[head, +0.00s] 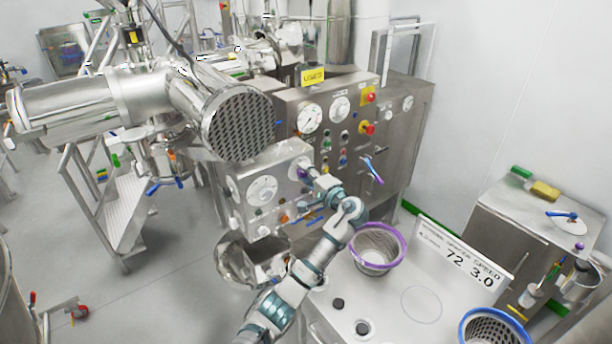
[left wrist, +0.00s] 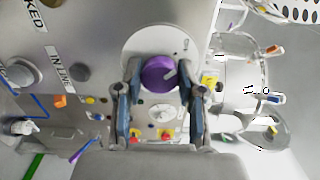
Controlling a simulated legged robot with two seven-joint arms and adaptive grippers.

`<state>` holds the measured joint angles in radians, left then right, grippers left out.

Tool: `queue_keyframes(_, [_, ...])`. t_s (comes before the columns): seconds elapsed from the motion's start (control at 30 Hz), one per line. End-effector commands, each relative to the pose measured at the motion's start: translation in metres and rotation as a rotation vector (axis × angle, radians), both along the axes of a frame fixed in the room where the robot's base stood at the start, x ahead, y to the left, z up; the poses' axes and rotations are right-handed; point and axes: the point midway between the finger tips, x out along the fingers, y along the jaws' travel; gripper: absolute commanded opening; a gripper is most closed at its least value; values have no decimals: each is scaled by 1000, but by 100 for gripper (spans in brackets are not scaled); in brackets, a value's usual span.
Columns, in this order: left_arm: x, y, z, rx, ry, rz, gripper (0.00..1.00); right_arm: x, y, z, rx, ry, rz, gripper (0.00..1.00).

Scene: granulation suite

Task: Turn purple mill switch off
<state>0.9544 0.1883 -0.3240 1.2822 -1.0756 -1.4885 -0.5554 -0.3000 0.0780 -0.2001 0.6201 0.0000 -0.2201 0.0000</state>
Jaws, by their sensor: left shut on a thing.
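The purple mill switch (left wrist: 158,72) is a round knob with a pale pointer mark, on a light round plate on the steel panel. In the left wrist view it sits between the two fingers of my left gripper (left wrist: 161,80), which is shut on it. In the head view my left gripper (head: 311,177) reaches the front of the small steel control box (head: 284,160); only a bit of the purple switch (head: 302,172) shows there, the rest is hidden by the gripper. My right gripper is not in view.
A larger control cabinet with gauges (head: 309,118) and a red stop button (head: 367,128) stands behind. A big steel mill housing (head: 237,122) hangs at the left. A purple-rimmed sieve (head: 376,262) and a speed sign (head: 463,262) stand on the table to the right of my arm.

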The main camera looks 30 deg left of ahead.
Motion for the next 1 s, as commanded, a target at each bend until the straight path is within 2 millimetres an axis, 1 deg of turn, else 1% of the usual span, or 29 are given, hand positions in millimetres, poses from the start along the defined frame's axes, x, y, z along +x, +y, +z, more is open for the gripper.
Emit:
queue_keyframes(0.03, [0, 0, -5, -6, 7, 3, 4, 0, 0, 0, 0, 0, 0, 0])
queue_keyframes(0.2, [0, 0, -5, -6, 8, 4, 4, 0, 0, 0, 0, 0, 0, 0])
queue_keyframes(0.23, [0, 0, -6, -6, 8, 4, 41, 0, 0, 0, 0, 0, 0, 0])
queue_keyframes(0.27, [0, 0, -6, -6, 8, 4, 48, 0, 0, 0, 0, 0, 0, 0])
queue_keyframes(0.3, [0, 0, -5, -6, 8, 3, 58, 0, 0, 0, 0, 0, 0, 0])
queue_keyframes(0.33, [0, 0, -5, -6, 8, 3, 64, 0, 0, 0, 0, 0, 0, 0])
queue_keyframes(0.53, [0, 0, -3, -3, 6, 2, 64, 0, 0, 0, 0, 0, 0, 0])
queue_keyframes(0.6, [0, 0, -3, -3, 4, 2, 64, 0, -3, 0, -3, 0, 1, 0])
queue_keyframes(0.7, [-2, -5, -3, -3, 4, 0, 64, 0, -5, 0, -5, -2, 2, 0])
queue_keyframes(0.77, [-4, -12, -3, -3, 6, 0, 64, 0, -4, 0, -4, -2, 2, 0])
queue_keyframes(0.87, [-11, -29, -4, -3, 5, -1, 64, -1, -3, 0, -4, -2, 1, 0])
queue_keyframes(1.0, [-23, -59, -4, -5, 5, -3, 64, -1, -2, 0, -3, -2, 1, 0])
